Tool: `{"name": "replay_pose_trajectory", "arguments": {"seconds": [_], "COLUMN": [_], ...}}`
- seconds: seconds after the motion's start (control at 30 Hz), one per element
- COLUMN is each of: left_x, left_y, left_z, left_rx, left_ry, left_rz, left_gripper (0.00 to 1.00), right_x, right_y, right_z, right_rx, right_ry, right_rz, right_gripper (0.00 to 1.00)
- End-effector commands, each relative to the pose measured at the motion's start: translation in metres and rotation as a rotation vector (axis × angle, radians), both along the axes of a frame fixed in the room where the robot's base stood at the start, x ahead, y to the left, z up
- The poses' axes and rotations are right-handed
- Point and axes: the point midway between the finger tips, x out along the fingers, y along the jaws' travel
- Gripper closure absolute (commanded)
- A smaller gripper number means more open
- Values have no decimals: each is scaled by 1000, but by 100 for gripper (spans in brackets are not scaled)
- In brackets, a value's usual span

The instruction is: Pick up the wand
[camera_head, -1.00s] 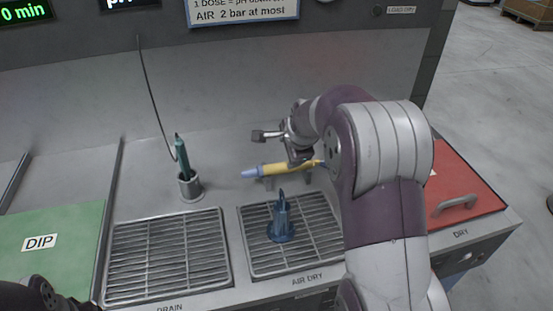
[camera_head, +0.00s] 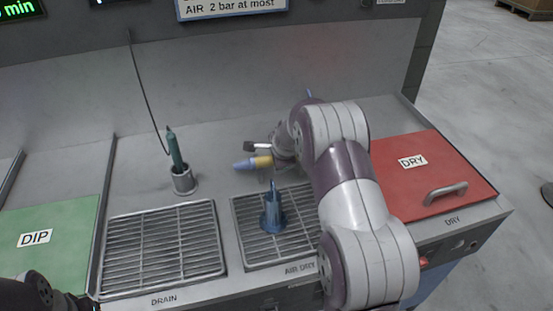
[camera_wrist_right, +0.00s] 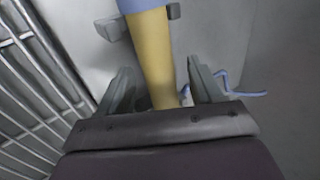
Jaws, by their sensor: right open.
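The wand (camera_head: 262,161), yellow with a pale blue end, lies at the back of the counter, behind the right grate. My right arm hides most of it in the head view. In the right wrist view the yellow wand (camera_wrist_right: 153,60) runs between the two open fingers of my right gripper (camera_wrist_right: 160,85). I see a gap beside it, and the fingers are not closed on it. Grey bracket posts (camera_wrist_right: 110,28) stand on either side of it. In the head view, one finger of my right gripper (camera_head: 262,148) shows just behind the wand. My left gripper is out of view.
A blue nozzle-like piece (camera_head: 273,212) stands on the AIR DRY grate (camera_head: 250,245). A green probe (camera_head: 174,150) with a cable stands in a metal cup (camera_head: 184,181). The DRAIN grate (camera_head: 160,250) is empty. A green DIP lid (camera_head: 60,215) and red DRY lid (camera_head: 430,165) flank them.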

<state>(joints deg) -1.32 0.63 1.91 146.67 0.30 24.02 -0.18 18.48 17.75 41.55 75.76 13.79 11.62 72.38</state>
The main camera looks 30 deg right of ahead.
Motion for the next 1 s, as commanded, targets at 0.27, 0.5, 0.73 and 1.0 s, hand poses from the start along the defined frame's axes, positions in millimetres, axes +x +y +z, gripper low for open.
{"name": "replay_pose_trajectory", "arguments": {"seconds": [0.27, 0.5, 0.73, 1.0], "left_x": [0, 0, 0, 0], "left_y": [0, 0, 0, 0], "left_z": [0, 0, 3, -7], "left_rx": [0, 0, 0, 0], "left_ry": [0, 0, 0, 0], "left_rz": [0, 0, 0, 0], "left_gripper": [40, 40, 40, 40], "right_x": [0, 0, 0, -23], "right_y": [0, 0, 0, -30], "right_z": [0, 1, 23, 62], "right_rx": [0, -1, -1, -2], "right_ry": [0, 0, -3, -5], "right_rz": [0, 1, 1, -6], "right_gripper": [100, 100, 100, 100]}}
